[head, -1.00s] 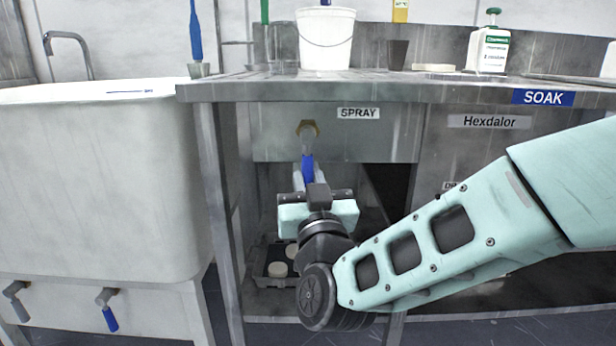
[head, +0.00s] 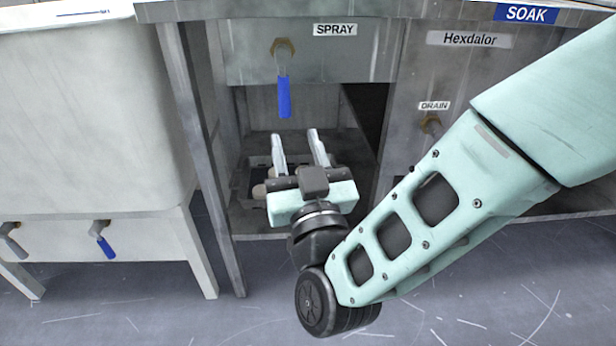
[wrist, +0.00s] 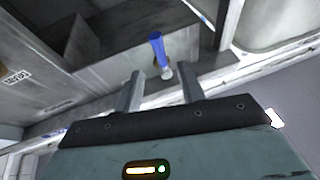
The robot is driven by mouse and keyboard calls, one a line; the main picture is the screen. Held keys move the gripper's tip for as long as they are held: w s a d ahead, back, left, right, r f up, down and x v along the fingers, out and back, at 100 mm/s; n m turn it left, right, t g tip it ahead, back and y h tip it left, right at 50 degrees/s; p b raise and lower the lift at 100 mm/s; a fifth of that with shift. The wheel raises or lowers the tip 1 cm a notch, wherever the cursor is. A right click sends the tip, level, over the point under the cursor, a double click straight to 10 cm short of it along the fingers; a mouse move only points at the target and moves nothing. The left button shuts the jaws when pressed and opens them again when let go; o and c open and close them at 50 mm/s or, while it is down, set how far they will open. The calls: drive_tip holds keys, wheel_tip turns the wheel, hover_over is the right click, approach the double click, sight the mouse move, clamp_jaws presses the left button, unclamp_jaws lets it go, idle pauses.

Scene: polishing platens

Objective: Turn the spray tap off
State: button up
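The spray tap (head: 283,82) has a brass fitting and a blue lever that hangs straight down, on the metal panel under the SPRAY label (head: 335,29). My gripper (head: 298,137) is open and empty, below the lever and apart from it in the head view. In the wrist view the blue lever (wrist: 157,47) shows beyond the two fingers of my gripper (wrist: 160,83), roughly in line with the gap between them. Nothing is between the fingertips.
A white tub (head: 90,110) stands at the left, with two more taps below it, one with a blue lever (head: 105,247). A DRAIN tap (head: 432,125) is at the right, partly behind my arm. An open cubby with a dark tray (head: 240,185) lies below the panel.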

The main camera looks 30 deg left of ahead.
drive_tip(key=p+v, duration=0.1)
drive_tip(key=v, duration=0.6)
idle(0.4)
